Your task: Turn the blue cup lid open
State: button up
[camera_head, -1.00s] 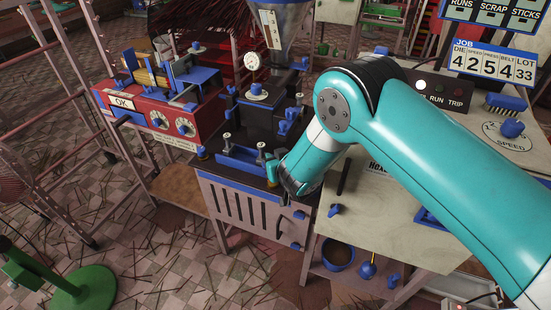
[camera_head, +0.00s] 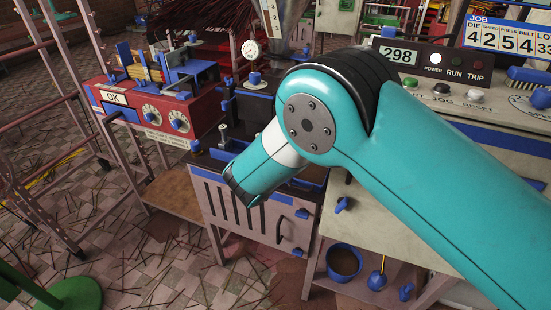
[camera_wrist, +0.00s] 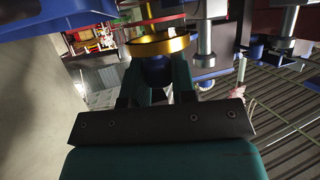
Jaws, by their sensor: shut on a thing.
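In the wrist view my gripper (camera_wrist: 157,82) is shut on a dark blue knob-like piece (camera_wrist: 156,66), which I take to be the blue cup lid. A shiny brass ring (camera_wrist: 162,44) lies right beyond the blue piece, touching it or very close. I cannot tell whether the lid has turned. In the head view my own wrist hides the fingers and the held piece, in front of the dark machine top.
A red cabinet (camera_head: 165,112) with dials stands at the left, beside the slotted pink cabinet (camera_head: 240,212). A dark blue tray (camera_head: 310,176) is partly behind my arm. A control panel (camera_head: 440,66) is behind it. Floor at the left has scattered sticks.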

dwell(0.4)
jog(key=o, duration=0.9)
jog(key=b+v, duration=0.1)
jog(key=v, duration=0.7)
jog(key=b+v, duration=0.1)
jog(key=v, duration=0.8)
jog(key=shift+s+a+r, duration=0.15)
jog(key=shift+a+r, duration=0.05)
